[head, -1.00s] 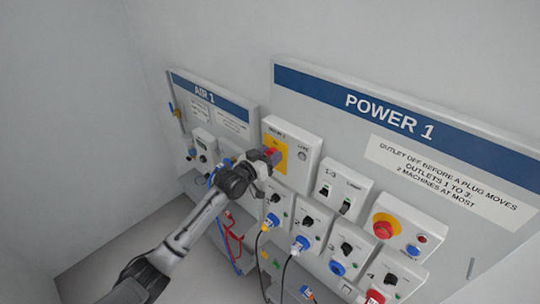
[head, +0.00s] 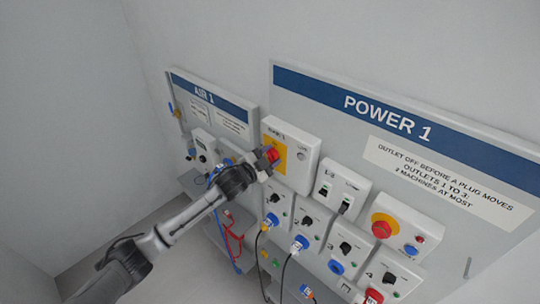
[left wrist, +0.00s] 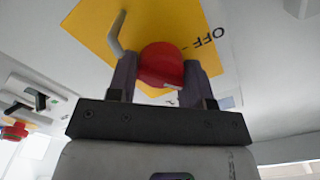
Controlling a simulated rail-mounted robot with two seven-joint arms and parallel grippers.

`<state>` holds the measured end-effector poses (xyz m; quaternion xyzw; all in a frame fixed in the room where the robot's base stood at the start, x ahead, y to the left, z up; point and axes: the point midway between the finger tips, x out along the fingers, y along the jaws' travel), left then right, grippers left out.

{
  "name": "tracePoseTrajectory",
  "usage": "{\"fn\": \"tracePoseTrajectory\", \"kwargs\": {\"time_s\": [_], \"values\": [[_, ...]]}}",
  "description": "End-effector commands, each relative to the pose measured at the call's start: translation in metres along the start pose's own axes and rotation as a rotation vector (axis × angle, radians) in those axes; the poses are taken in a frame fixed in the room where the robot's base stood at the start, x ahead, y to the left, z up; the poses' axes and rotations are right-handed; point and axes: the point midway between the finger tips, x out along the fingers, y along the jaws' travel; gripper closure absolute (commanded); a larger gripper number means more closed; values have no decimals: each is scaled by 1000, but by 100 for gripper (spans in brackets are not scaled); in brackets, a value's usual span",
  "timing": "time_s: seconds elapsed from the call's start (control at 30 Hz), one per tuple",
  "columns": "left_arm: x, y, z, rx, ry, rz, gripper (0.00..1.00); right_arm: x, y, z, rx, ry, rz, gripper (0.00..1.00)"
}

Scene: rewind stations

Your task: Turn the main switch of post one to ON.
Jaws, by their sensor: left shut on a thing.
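The main switch of post one is a red rotary handle (head: 273,154) on a yellow plate (head: 280,147), on a white box (head: 302,138) at the left end of the POWER 1 board. In the left wrist view the red handle (left wrist: 161,66) sits between the two fingers of my left gripper (left wrist: 160,80), which are shut on it. The word OFF shows on the yellow plate (left wrist: 90,28) to the right of the handle. The handle's exact setting is hard to tell. In the head view my left gripper (head: 268,160) reaches the switch from the lower left. My right gripper is not in view.
A grey curved hasp (left wrist: 117,38) stands close to the left finger. Right of the switch box are a breaker box (head: 340,190), a red emergency button (head: 384,225) and several outlets with plugs. The AIR 1 board (head: 213,95) is at the left.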

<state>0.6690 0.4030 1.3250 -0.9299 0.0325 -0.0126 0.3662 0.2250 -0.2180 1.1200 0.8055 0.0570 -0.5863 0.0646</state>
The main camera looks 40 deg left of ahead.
Motion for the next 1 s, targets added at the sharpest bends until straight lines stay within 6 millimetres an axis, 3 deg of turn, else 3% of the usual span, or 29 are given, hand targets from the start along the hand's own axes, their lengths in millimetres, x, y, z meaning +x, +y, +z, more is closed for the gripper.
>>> {"fn": "tracePoseTrajectory", "kwargs": {"time_s": [0.5,1.0], "values": [[0,1,0,431,1,0,78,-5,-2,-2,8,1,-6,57],[0,2,1,604,0,-1,78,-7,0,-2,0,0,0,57]]}}
